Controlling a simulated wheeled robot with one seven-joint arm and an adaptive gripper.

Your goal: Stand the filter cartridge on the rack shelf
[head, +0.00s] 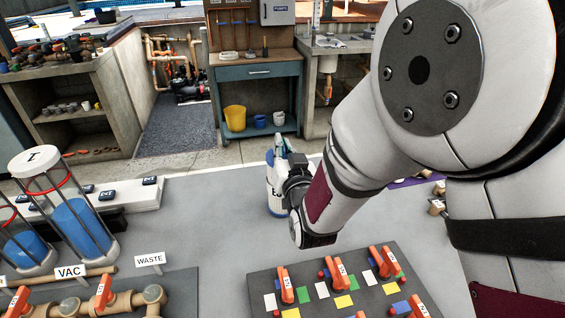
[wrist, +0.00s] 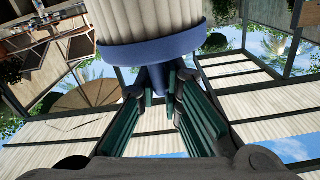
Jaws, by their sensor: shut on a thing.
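The filter cartridge is a white pleated cylinder with a blue end cap (wrist: 150,48) in the wrist view. A narrow blue stem (wrist: 158,80) below the cap sits between the teal fingers. My gripper (wrist: 160,78) is shut on this stem. In the head view my gripper (head: 283,147) is over the far part of the grey table, and the cartridge (head: 273,192) is partly hidden behind it. I cannot tell whether the cartridge touches the table. No shelf is clearly marked as the rack; a concrete shelf unit (head: 72,113) stands at the back left.
A blue workbench (head: 258,73) with a yellow bucket (head: 235,118) on its lower shelf stands behind. A board with orange-handled valves (head: 330,285) is in front. Clear blue-filled cylinders (head: 75,220) and VAC and WASTE pipework (head: 105,295) stand left. Grey tabletop (head: 205,220) is clear between.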

